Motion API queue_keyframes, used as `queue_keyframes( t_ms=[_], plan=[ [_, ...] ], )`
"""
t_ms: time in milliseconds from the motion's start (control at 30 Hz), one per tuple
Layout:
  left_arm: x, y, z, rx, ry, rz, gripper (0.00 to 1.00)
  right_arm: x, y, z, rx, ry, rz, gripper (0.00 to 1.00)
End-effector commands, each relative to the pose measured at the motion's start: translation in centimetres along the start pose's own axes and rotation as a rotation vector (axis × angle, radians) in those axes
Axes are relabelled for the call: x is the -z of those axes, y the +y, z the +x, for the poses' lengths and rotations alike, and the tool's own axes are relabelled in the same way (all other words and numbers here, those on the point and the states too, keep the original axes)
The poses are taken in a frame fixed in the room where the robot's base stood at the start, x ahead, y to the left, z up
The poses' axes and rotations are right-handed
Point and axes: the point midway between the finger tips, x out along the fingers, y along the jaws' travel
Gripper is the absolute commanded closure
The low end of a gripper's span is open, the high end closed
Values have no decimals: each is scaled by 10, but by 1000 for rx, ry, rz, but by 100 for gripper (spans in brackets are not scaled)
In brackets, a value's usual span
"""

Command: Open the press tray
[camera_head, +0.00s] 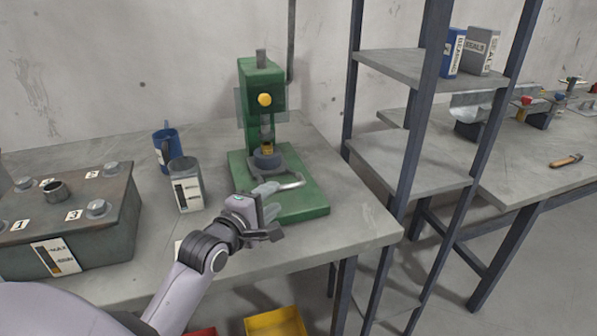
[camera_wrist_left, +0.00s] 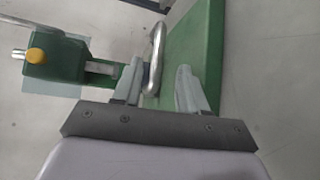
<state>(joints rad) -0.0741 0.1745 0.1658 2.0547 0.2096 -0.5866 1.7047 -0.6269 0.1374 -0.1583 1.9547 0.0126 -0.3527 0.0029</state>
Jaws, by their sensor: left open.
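The green press (camera_head: 262,100) stands on the grey workbench, with a yellow knob on its upright and a round dark piece at its base. Its green base (camera_head: 303,199) carries a silver bar handle (camera_head: 290,183) at the front. My left gripper (camera_head: 267,190) is at the handle. In the left wrist view the gripper (camera_wrist_left: 160,85) is open, and the handle (camera_wrist_left: 155,55) runs between its two fingers, close to the left one. Whether a finger touches the handle I cannot tell. The right gripper is not in view.
Left of the press stand a grey labelled container (camera_head: 187,185) and a blue mug (camera_head: 167,150). A dark numbered block (camera_head: 75,240) with bolts sits further left. A shelf rack (camera_head: 410,165) stands close on the right. A yellow bin (camera_head: 275,324) is below the bench.

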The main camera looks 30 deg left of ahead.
Motion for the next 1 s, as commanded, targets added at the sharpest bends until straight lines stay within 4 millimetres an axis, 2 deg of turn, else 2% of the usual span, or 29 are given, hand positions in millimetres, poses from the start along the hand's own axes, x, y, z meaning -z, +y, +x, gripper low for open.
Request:
queue_keyframes(
  t_ms=[233, 700, 1000],
  plan=[
    [1, 3, 10, -10, 1, -15, 58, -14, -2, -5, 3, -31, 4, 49],
    [1, 3, 64, -9, 1, -13, 58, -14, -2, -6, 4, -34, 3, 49],
    [1, 3, 72, -9, 1, -13, 58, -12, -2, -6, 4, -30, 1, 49]
  ],
)
